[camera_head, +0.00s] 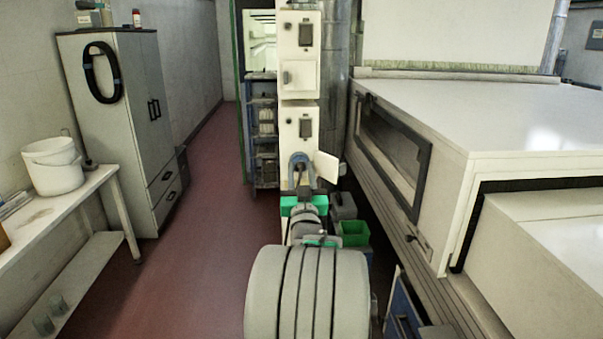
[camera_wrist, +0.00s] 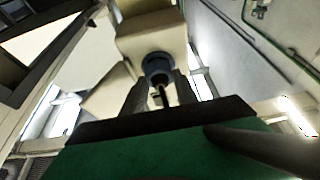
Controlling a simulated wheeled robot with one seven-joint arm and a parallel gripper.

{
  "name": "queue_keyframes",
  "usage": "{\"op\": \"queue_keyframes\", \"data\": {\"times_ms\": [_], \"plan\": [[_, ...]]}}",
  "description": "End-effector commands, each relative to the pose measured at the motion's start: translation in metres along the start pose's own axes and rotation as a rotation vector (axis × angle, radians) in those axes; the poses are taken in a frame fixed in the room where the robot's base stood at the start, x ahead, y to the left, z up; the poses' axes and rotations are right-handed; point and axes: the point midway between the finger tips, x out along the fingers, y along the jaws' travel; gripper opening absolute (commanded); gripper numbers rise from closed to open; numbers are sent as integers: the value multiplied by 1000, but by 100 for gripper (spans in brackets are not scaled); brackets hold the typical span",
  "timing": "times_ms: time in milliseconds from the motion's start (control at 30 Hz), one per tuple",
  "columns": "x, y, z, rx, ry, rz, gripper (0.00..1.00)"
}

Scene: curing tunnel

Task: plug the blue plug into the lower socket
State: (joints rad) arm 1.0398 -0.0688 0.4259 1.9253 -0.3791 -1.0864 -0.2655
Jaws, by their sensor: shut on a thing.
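The blue plug (camera_head: 299,158) is between the fingers of my gripper (camera_head: 301,174), at the lower socket box (camera_head: 289,128) on the pale column. In the wrist view the plug (camera_wrist: 150,64) shows as a blue round body with a dark middle. The two grey fingers (camera_wrist: 161,80) are shut on it from both sides, and a short dark piece hangs between them. The plug's front end is up against or very near the pale box face. The socket opening is hidden behind it, so I cannot tell how far in it is. The lower box's pale flap (camera_head: 326,167) stands open to the right.
An upper box (camera_head: 299,36) with its own flap (camera_head: 301,76) sits higher on the column. A large pale machine (camera_head: 490,105) fills the right side. A green bin (camera_head: 354,233) stands low beside the arm. A cabinet (camera_head: 108,130) and bench are left; the red floor between is clear.

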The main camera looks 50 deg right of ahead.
Motion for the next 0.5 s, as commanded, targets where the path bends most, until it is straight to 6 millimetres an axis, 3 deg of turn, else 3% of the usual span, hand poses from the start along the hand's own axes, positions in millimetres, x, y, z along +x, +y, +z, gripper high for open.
{"op": "queue_keyframes", "data": {"times_ms": [333, 500], "plan": [[0, 0, 0, 0, 0, 0, 60], [0, 0, 0, 0, 0, 0, 60]]}}
